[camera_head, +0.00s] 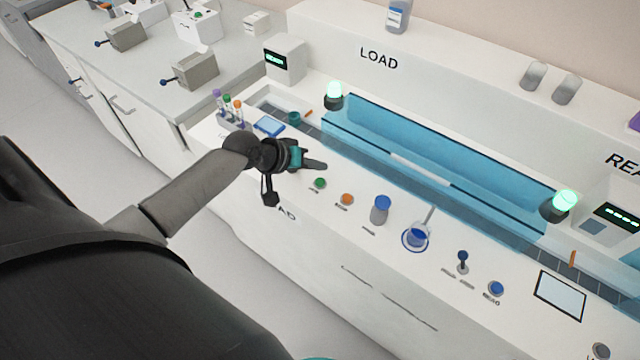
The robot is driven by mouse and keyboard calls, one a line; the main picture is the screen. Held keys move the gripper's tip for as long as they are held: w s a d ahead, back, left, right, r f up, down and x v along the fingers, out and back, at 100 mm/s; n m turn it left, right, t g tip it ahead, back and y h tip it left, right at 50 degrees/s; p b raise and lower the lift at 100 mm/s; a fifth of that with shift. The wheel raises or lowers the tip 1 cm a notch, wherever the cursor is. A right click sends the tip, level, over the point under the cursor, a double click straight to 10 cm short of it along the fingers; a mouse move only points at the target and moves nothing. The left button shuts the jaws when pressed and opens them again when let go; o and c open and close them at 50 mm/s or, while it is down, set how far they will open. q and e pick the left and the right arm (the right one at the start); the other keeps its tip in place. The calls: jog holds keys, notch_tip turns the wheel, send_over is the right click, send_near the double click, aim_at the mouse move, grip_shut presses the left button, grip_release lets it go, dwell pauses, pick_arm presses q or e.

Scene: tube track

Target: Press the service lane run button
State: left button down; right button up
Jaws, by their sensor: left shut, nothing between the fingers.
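A row of controls runs along the front ledge of the white bench. A green button (319,183) and an orange button (346,199) are at the left of the row, and a blue button (497,289) is further right. Their small labels are too small to read, so I cannot tell which is the service lane run button. My left gripper (318,164) is shut and empty, its tips just above and behind the green button in the picture; I cannot tell its height over the ledge. My right gripper is out of view.
A tube rack (233,116) is left of my gripper.

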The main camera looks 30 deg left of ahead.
aim_at(320, 182)
pick_arm(q)
jog(key=shift+f+b, duration=0.6)
jog(key=shift+f, duration=0.75)
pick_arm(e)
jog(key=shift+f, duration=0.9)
pick_arm(q)
jog(key=shift+f, duration=0.1)
jog(key=shift+f, duration=0.3)
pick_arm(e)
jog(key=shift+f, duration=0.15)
